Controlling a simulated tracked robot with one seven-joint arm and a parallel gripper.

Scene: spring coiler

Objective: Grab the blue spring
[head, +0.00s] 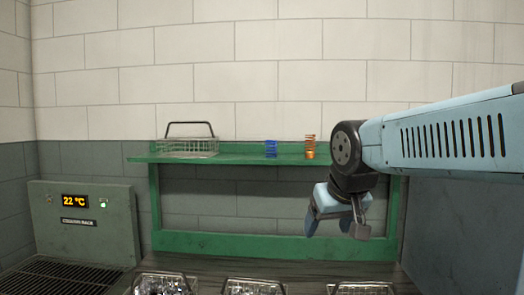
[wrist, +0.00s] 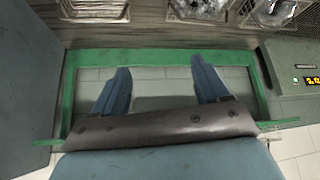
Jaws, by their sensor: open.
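The blue spring (head: 271,149) stands upright on the green shelf (head: 235,157) in the head view, right of the wire basket and left of a copper spring (head: 310,147). My gripper (head: 332,230) hangs below shelf height, to the right of the blue spring and apart from it. Its two blue fingers point down. In the wrist view my gripper (wrist: 160,85) is open with nothing between its fingers. The blue spring does not show in the wrist view.
A wire basket (head: 187,147) with a dark handle stands at the shelf's left end. A cooling rack unit (head: 85,232) reading 22 °C is at the left. The shelf between basket and blue spring is clear.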

